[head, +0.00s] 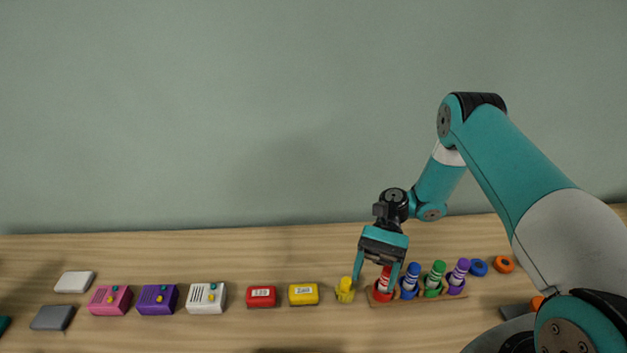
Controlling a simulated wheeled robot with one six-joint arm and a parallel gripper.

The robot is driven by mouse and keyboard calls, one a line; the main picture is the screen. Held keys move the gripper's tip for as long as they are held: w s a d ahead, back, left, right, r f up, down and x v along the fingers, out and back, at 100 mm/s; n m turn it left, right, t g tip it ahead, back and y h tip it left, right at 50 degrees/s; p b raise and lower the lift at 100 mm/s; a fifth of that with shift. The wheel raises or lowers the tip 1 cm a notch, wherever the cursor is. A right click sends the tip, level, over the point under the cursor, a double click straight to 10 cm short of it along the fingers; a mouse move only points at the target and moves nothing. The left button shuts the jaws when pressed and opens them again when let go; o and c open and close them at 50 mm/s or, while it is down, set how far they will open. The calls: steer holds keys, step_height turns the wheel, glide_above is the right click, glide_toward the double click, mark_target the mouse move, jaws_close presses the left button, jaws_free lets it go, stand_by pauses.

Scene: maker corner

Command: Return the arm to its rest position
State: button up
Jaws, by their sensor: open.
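My arm (530,170) reaches in from the right in the head view and bends down toward the table. My gripper (377,279) is open, with its fingers on either side of a red marker (386,279). The red marker stands upright in a red ring cup at the left end of a wooden rack (420,302). I cannot tell whether the fingers touch it.
Blue (412,277), green (435,276) and purple (459,272) markers stand in the rack. A yellow object (345,290) sits close left of my gripper. Yellow (303,294) and red (261,296) blocks and several small boxes line the table leftward. The back strip is clear.

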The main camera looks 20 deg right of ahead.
steer(key=a+r+n+t+h, duration=0.2)
steer(key=a+r+n, duration=0.15)
steer(key=r, duration=0.45)
steer(key=a+r+n+t+h, duration=0.2)
steer(key=a+r+n, duration=0.15)
steer(key=r, duration=0.35)
steer(key=s+a+r+n+t+h, duration=0.1)
steer(key=s+r+n+t+h, duration=0.1)
steer(key=s+r+n+t, duration=0.6)
steer(key=shift+s+a+r, duration=0.35)
steer(key=shift+s+r, duration=1.15)
steer(key=shift+s, duration=0.2)
